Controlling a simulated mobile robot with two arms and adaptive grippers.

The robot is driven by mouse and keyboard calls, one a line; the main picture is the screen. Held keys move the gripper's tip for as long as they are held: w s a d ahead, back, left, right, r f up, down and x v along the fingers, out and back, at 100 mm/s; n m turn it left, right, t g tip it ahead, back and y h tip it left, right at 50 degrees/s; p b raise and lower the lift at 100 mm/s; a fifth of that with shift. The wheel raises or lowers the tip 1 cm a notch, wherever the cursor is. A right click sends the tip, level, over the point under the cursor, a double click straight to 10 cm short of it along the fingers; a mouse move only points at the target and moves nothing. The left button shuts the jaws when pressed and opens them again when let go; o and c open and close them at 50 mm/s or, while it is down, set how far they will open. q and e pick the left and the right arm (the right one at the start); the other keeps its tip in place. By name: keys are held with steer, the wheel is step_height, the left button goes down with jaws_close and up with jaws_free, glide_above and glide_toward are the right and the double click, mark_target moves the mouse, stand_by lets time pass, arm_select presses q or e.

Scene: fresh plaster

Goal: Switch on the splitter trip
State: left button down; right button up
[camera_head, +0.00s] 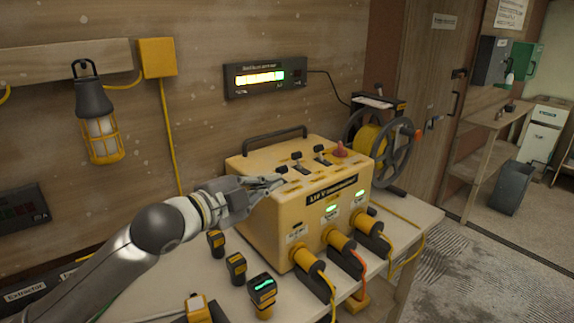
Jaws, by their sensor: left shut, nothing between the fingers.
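The splitter is a yellow box (276,222) with a dark label, standing on the bench. Its top carries three black trip switches: a near-left one (282,170), a middle one (297,156) and a far one (319,149). On its front, the middle indicator (331,208) and the right indicator (360,194) glow green; the left indicator (297,228) shows no green. My left gripper (278,182) is shut and empty, at the top left of the box, just in front of the near-left switch. I cannot tell whether it touches. My right gripper is not in view.
A red knob (340,150) and a black carry handle (274,137) rise from the box top. Plugs with cables (308,262) stick out in front. Small yellow-black devices (262,290) stand on the bench. A cable reel (378,145) stands behind right.

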arm_select(q)
steer(key=p+x, duration=0.1)
steer(key=x, duration=0.2)
steer(key=a+p+x, duration=0.1)
steer(key=x, duration=0.2)
steer(key=w+p+x, duration=0.1)
steer(key=x, duration=0.3)
steer(key=shift+a+f+p, duration=0.15)
steer(key=shift+f+p, duration=0.2)
steer(key=shift+w+a+f, duration=0.4)
steer(key=shift+w+a, duration=0.15)
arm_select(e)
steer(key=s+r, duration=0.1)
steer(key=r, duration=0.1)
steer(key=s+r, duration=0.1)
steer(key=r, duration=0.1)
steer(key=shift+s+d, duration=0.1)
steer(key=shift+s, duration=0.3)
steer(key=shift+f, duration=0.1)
arm_select(q)
steer(key=shift+r, duration=0.1)
